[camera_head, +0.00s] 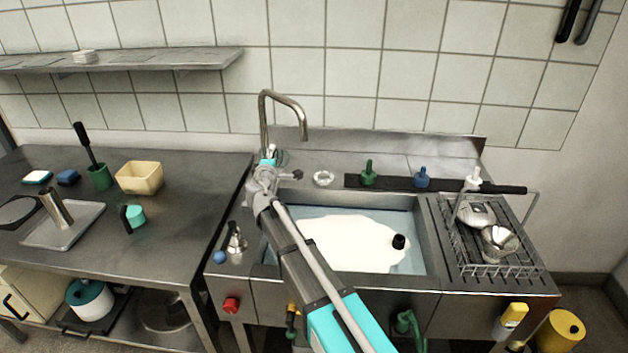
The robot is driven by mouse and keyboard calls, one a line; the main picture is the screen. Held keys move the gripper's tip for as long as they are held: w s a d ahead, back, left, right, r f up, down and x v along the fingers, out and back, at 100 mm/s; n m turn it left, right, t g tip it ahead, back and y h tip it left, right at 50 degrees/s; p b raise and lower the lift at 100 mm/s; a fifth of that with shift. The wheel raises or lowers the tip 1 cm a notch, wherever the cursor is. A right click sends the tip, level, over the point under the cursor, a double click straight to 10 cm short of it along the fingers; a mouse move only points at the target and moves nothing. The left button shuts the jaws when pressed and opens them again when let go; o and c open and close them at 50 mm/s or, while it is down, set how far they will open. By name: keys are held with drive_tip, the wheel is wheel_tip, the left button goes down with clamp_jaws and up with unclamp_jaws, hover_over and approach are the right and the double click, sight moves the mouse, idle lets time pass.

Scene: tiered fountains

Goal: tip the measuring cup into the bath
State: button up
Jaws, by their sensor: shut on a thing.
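The bath is the steel sink (432,235), with white foam and pale bluish liquid in it. My gripper (279,158) is at the sink's back left, near the base of the tap. It is small in view and mostly hidden behind my wrist. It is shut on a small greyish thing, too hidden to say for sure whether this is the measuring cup. A teal cup with a dark handle (135,215) sits on the left counter, apart from my gripper. A steel cup (499,242) sits in the wire rack at the right.
The tap (284,98) arches close behind my gripper. Green (369,176) and blue (421,178) knobbed things stand along the back ledge. A black object (398,241) sticks out of the foam. The left counter (185,225) has bare room near its front right.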

drive_tip(key=shift+s+a, duration=0.1)
drive_tip(key=shift+s, duration=0.05)
drive_tip(key=shift+s+d+f+h, duration=0.1)
drive_tip(key=shift+s+d+h, duration=0.1)
drive_tip(key=shift+d+h, duration=0.4)
drive_tip(key=s+d+f+n+g+h+p, duration=0.2)
drive_tip(key=s+d+n+g+h, duration=0.3)
drive_tip(key=d, duration=0.6)
drive_tip(key=shift+s+d+f+n+g+h+p, duration=0.3)
drive_tip(key=shift+s+d+f+n+g+p, duration=0.1)
drive_tip(key=shift+s+f+n+g, duration=0.15)
drive_tip(key=shift+a+r, duration=0.1)
drive_tip(key=shift+w+a+r+n+g+h+p, duration=0.3)
drive_tip(key=shift+n+g+h+p, duration=0.2)
drive_tip(key=shift+n, duration=0.35)
drive_tip(key=shift+w+a+r+n+g+h+p, duration=0.15)
drive_tip(key=shift+a+r+n+g+h+p, duration=0.1)
drive_tip(key=shift+n+h+p, duration=0.4)
